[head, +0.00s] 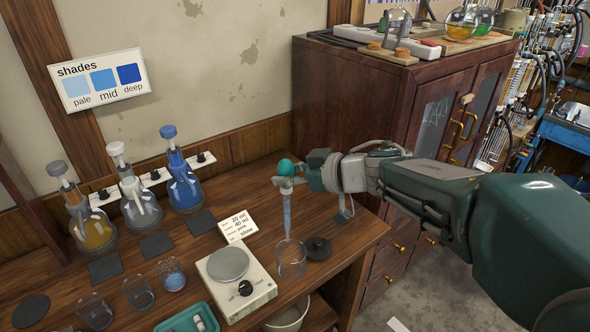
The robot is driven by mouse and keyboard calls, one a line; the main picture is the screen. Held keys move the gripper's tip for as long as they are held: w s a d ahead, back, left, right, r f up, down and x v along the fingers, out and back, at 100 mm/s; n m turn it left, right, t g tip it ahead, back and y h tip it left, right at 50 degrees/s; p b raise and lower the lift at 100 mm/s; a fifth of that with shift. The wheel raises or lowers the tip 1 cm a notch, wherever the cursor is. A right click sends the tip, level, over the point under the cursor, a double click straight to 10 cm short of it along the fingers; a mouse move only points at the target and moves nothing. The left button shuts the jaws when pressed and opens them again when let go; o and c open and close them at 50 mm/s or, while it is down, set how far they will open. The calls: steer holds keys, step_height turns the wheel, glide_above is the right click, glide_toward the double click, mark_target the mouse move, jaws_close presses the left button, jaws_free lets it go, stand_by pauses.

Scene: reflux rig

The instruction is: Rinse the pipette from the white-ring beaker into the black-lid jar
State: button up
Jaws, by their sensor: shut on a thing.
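My gripper (287,181) is shut on the pipette, just below its teal bulb (285,167). The pipette (287,212) hangs upright, with a pale bluish tube. Its tip points down at the mouth of a clear glass jar (291,262); whether it is inside the rim I cannot tell. A black knobbed lid (318,248) lies beside the jar on the right. Three small glass beakers stand at the front left: a left one (95,312), a middle one (138,293) and one with blue contents (173,274). I cannot tell which has a white ring.
A hotplate-like scale (236,278) stands just left of the jar, with a small card (238,226) behind it. Three stoppered flasks, amber (93,232), white (141,207) and blue (185,187), stand at the back. A teal tray (187,320) is at the front. A wooden cabinet (350,120) rises behind.

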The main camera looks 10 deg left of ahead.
mark_target(290, 191)
steer(key=shift+a+f, duration=0.2)
steer(key=shift+f, duration=0.6)
steer(key=shift+d+f, duration=0.95)
steer(key=shift+f, duration=0.1)
steer(key=shift+o, duration=0.2)
steer(key=shift+a+f, duration=0.2)
steer(key=shift+a, duration=0.45)
steer(key=shift+d, duration=0.1)
jaws_close()
steer(key=shift+d, duration=0.3)
